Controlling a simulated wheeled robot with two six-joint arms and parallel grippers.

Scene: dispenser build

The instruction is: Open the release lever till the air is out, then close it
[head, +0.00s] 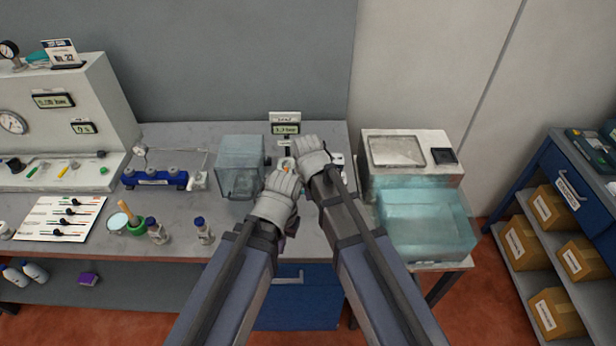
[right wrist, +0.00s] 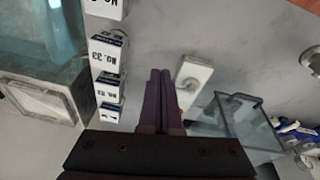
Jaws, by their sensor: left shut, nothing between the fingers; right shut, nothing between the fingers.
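A small unit with a digital display (head: 286,129) stands at the back of the bench; its reading is too small to be sure of. A pale block (right wrist: 194,78) with a round fitting lies just right of my right fingers in the right wrist view. I cannot make out the release lever or its position; my grippers cover much of that area. My left gripper (head: 285,177) is shut and empty, in front of the display unit. My right gripper (head: 307,149) is shut and empty, just behind and to the right; its closed fingers (right wrist: 162,98) show in the right wrist view.
A clear box (head: 240,165) stands close left of my grippers. Small white labelled boxes (right wrist: 106,65) stand near my right fingers. A machine with a clear bluish cover (head: 425,215) is at the right. Bottles (head: 203,230) and a blue rack (head: 155,180) are at the left.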

